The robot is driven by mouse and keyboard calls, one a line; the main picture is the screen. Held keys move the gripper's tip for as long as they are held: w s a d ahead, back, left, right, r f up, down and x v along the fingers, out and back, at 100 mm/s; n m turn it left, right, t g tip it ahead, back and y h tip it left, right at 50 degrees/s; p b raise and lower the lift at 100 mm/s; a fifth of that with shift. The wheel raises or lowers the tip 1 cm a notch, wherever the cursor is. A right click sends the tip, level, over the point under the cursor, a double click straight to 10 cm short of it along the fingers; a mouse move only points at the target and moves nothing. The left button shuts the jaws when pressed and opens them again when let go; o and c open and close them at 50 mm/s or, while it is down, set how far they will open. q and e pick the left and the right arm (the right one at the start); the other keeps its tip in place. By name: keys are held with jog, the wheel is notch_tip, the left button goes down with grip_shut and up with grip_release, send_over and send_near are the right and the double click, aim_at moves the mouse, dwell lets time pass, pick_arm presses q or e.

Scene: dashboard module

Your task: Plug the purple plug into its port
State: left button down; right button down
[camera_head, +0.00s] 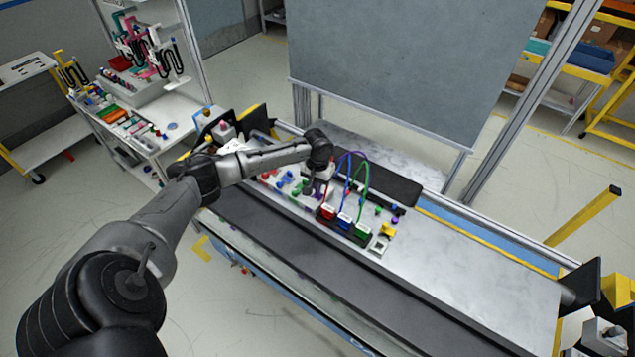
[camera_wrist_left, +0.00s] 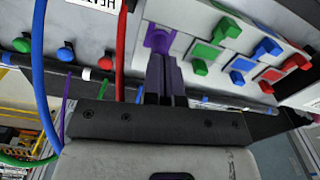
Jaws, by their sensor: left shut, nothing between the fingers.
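A purple piece (camera_wrist_left: 158,38) sits on the white panel in the left wrist view, directly ahead of my fingertips. I cannot tell whether it is the plug or its port. My left gripper (camera_wrist_left: 164,62) is shut and empty, its fingertips close to the purple piece; I cannot tell whether they touch. In the head view my left gripper (camera_head: 314,188) is over the dashboard module, left of the coloured cables. My right gripper is not in view.
Red (camera_head: 327,212), blue (camera_head: 345,220) and green (camera_head: 362,231) blocks stand in a row beside the gripper. A blue cable (camera_wrist_left: 40,70) and a red cable (camera_wrist_left: 120,50) hang near the fingers. The bench's right part (camera_head: 470,270) is clear.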

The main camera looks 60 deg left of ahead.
pick_arm(q)
jog(key=shift+r+p, duration=1.6)
jog(key=shift+p, duration=0.7)
jog(key=shift+r, duration=0.45)
notch_tip(320, 180, up, 13)
jog(key=b, duration=0.2)
jog(key=shift+f, duration=0.2)
